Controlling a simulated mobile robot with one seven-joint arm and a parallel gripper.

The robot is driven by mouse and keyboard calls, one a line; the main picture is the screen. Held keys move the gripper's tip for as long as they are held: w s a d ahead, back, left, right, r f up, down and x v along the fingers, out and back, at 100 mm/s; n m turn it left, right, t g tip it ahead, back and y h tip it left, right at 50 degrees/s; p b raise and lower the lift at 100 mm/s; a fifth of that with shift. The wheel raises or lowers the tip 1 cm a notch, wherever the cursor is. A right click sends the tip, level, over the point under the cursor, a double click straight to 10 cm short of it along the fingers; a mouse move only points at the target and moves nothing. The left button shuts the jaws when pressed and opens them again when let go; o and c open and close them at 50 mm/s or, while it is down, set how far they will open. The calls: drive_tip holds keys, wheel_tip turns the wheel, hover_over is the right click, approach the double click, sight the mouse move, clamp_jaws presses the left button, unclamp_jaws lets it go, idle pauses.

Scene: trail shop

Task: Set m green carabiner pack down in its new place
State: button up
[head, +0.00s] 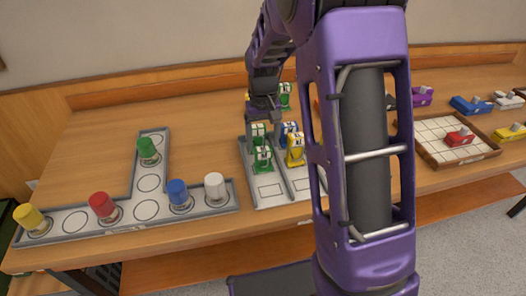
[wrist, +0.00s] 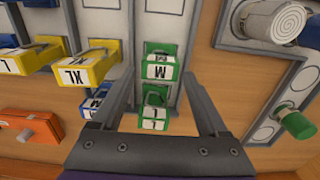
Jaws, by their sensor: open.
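The green carabiner pack marked M (wrist: 160,66) stands in a lane of the grey tray (head: 268,203). It is the front green pack in the head view (head: 263,160). My open gripper (wrist: 159,74) has one finger on each side of this lane, with the M pack between or just beyond the tips. Whether a finger touches it I cannot tell. A second green pack (wrist: 155,117) stands behind it in the same lane, closer to my palm in the wrist view; its label is hard to read. My arm hides part of the tray in the head view.
Yellow packs (wrist: 95,70) and blue packs (wrist: 75,45) stand in the neighbouring lane. An orange box (wrist: 28,126) lies beyond. An angled grey holder (head: 130,226) with coloured cylinders is at left. A gridded wooden tray (head: 428,132) is at right. The lane's front is bare.

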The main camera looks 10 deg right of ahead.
wheel_tip(320, 180, up, 5)
drive_tip(key=shift+f, duration=0.1)
idle(0.5)
